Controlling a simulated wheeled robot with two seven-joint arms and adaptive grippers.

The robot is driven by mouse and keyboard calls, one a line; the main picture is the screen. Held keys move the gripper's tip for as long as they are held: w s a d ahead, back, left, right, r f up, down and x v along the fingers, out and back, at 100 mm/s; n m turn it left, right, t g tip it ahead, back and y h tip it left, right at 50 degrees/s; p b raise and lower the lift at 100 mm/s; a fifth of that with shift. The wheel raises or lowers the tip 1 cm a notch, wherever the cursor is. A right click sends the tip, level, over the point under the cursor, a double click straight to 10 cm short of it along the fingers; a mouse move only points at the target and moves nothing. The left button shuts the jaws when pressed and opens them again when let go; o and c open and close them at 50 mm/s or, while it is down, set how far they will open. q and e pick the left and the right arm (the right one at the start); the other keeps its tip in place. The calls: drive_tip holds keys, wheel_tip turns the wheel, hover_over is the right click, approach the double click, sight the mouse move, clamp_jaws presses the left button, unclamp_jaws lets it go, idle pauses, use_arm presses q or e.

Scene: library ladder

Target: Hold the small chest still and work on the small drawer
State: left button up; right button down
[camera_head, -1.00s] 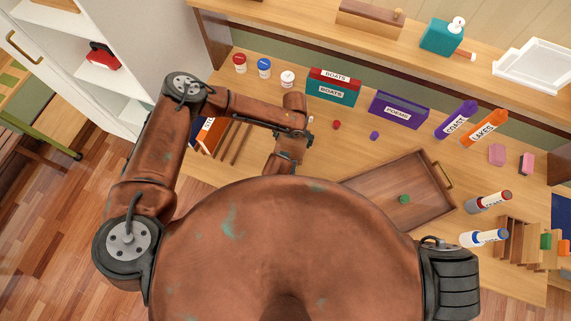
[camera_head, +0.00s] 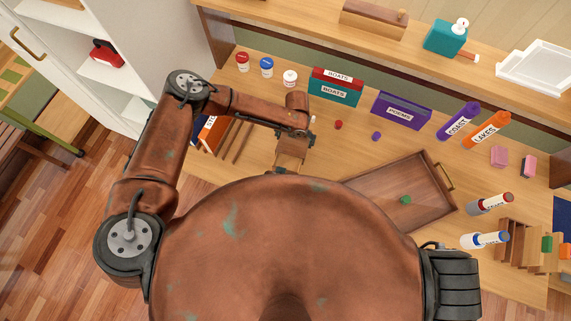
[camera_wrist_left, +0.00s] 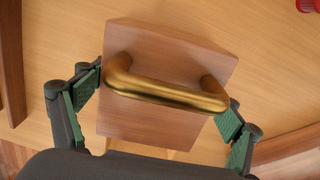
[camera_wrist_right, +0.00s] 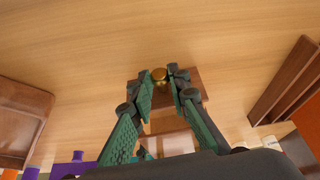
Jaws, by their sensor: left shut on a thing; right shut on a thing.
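The small chest (camera_wrist_left: 160,75) is a brown wooden box with a brass handle (camera_wrist_left: 165,92) across its face in the left wrist view. My left gripper (camera_wrist_left: 165,100) has one green-padded finger on each side of it and is shut on the chest. In the head view the chest (camera_head: 290,156) stands on the desk below my left gripper (camera_head: 293,132). In the right wrist view my right gripper (camera_wrist_right: 162,78) is shut on the brass knob (camera_wrist_right: 160,74) of the small drawer (camera_wrist_right: 200,80). How far the drawer is out is unclear. My body hides the right gripper in the head view.
A wooden tray (camera_head: 447,208) with a green piece (camera_head: 405,199) lies to the right. Small red (camera_head: 339,125) and purple (camera_head: 376,136) pieces lie near the chest. Jars, labelled boxes and bottles line the back. A leaning book (camera_head: 212,132) and wooden slats are left.

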use_arm(q)
drive_tip(key=shift+w+a, duration=0.1)
use_arm(e)
drive_tip(key=shift+s+a, duration=0.1)
drive_tip(key=shift+s, duration=0.35)
drive_tip(key=c, duration=1.8)
unclamp_jaws()
wheel_tip(320, 180, up, 10)
drive_tip(key=shift+r, duration=0.1)
